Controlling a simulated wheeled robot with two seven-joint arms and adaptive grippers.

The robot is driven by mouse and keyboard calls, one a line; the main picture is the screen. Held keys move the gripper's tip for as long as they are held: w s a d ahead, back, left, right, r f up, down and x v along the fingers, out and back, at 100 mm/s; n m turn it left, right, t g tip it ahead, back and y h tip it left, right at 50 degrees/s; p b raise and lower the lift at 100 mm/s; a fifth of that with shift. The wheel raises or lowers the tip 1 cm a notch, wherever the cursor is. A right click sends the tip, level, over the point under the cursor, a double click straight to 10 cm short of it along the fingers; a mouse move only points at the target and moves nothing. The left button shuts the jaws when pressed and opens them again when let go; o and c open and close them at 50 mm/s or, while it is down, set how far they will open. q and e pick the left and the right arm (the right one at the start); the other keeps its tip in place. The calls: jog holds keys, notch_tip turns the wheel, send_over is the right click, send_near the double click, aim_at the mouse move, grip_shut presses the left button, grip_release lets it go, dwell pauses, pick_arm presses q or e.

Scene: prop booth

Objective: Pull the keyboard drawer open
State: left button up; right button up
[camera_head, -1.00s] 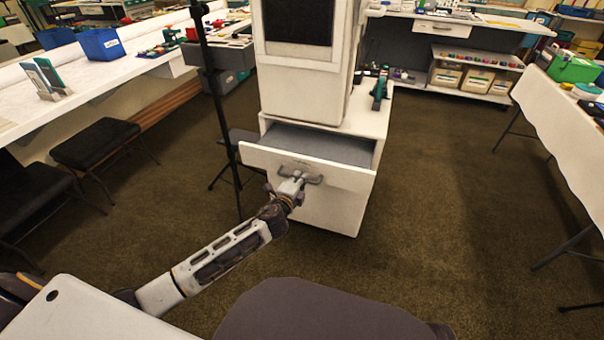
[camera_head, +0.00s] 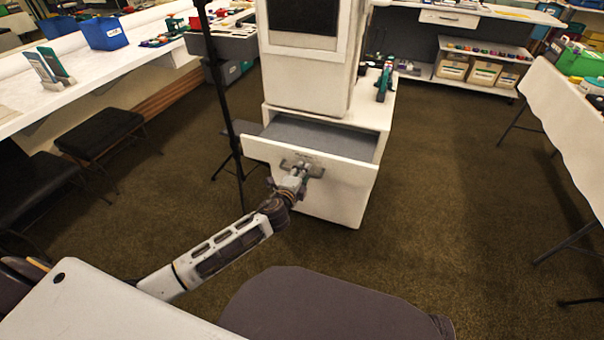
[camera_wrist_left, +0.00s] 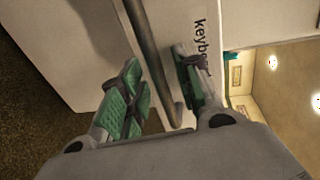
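The keyboard drawer (camera_head: 348,176) is a white drawer in the white cabinet under a tall white machine. It stands partly open, with its grey inside showing. Its grey bar handle shows in the left wrist view (camera_wrist_left: 151,53), beside printed lettering that starts "keybo". My left gripper (camera_head: 304,172) is at the drawer front. In the left wrist view, its two green-padded fingers (camera_wrist_left: 163,91) are spread on either side of the handle, with gaps visible between pads and bar. The handle is partly hidden by the gripper in the head view. My right gripper is not in view.
A black stand pole (camera_head: 222,100) rises just left of the cabinet. Black stools (camera_head: 100,132) stand by the long white counter (camera_head: 110,78) at left. A white-covered table (camera_head: 565,130) is at right. The carpet between cabinet and right table is clear.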

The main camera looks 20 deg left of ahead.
pick_arm(q)
jog(key=shift+s, duration=0.1)
jog(key=v, duration=1.1)
jog(key=shift+s, duration=0.35)
dwell(0.4)
dwell(0.6)
